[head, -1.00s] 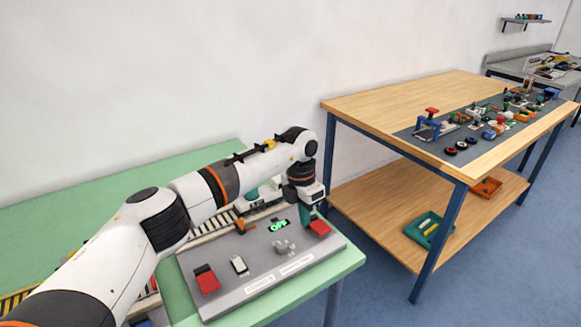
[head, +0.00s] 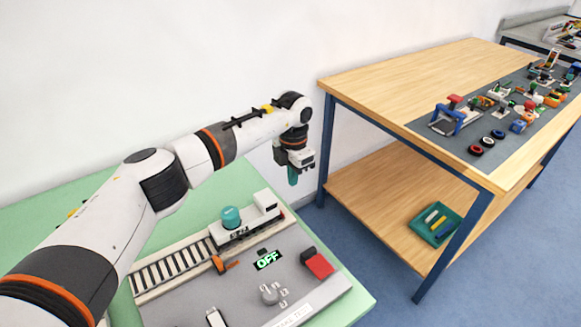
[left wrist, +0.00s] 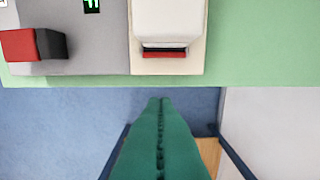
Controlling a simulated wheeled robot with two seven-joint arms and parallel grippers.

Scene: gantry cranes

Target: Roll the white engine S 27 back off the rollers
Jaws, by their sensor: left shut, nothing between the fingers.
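The white engine (head: 245,226) with a teal dome stands at the right end of the track on the green bench. Its side lettering is too small to read surely. In the left wrist view its white end (left wrist: 167,22) with a red bar shows at the bench edge. Any rollers under it are hidden. My left gripper (head: 292,183) is shut and empty, raised beyond the engine's right end and apart from it. In the left wrist view its green fingers (left wrist: 160,102) point over the floor just off the bench edge. My right gripper is not in view.
The grey panel (head: 190,300) in front of the track carries a lit OFF display (head: 268,260), a red-and-black rocker (head: 318,263), an orange lever (head: 224,264) and a grey knob (head: 271,293). A wooden table (head: 400,85) with several models stands right, across a floor gap.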

